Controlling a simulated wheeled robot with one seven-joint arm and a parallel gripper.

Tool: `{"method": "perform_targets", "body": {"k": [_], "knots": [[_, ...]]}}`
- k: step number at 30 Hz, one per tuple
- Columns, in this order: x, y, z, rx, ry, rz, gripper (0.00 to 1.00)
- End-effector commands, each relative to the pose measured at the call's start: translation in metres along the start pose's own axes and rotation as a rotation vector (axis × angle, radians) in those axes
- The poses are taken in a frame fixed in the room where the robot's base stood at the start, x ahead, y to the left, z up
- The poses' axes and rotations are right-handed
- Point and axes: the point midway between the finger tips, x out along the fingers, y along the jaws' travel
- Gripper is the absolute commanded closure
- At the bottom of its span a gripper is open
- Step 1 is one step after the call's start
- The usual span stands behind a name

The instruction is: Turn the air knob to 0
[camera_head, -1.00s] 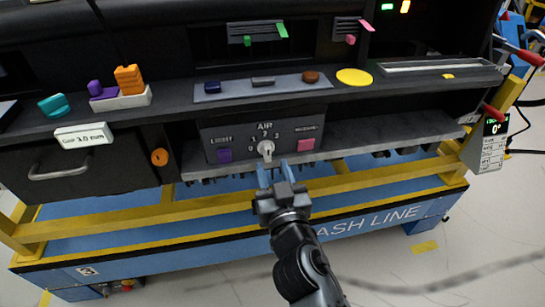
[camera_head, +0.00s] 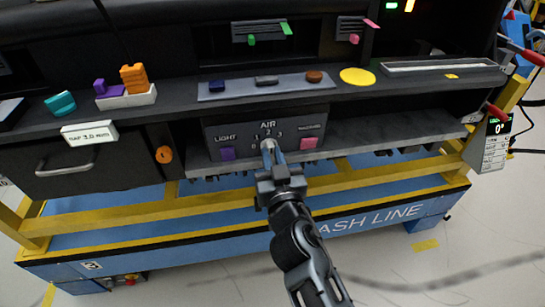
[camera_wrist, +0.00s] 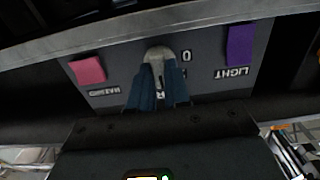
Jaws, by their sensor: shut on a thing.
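The air knob (camera_head: 268,144) is a pale grey knob on the dark panel (camera_head: 228,130) under the dashboard ledge, with the label AIR and the numbers 0 to 3 around it. In the wrist view the knob (camera_wrist: 158,56) sits between the blue fingertips, with the panel upside down and the 0 beside the knob. My gripper (camera_head: 273,157) is shut on the knob, reaching it from the front. In the wrist view my gripper (camera_wrist: 157,92) covers the knob's lower part and some numbers. Which number the knob points to cannot be told.
A purple LIGHT button (camera_head: 227,153) is left of the knob and a pink HAZARD button (camera_head: 309,143) right of it. The ledge (camera_head: 370,98) overhangs the panel. A yellow rail (camera_head: 348,181) runs below. An orange knob (camera_head: 164,154) is further left.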

Motion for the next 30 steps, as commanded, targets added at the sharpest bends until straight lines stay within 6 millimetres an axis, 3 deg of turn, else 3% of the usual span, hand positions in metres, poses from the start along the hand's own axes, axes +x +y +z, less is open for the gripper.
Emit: {"method": "perform_targets", "body": {"k": [3, 17, 30], "knots": [[-0.0001, 0.0000, 0.0000, 0.000, 0.000, 0.000, 1.00], [-0.0002, -0.0002, 0.0003, -0.054, 0.000, 0.000, 1.00], [-0.0001, -0.0004, 0.0002, -0.393, 0.001, 0.000, 1.00]]}}
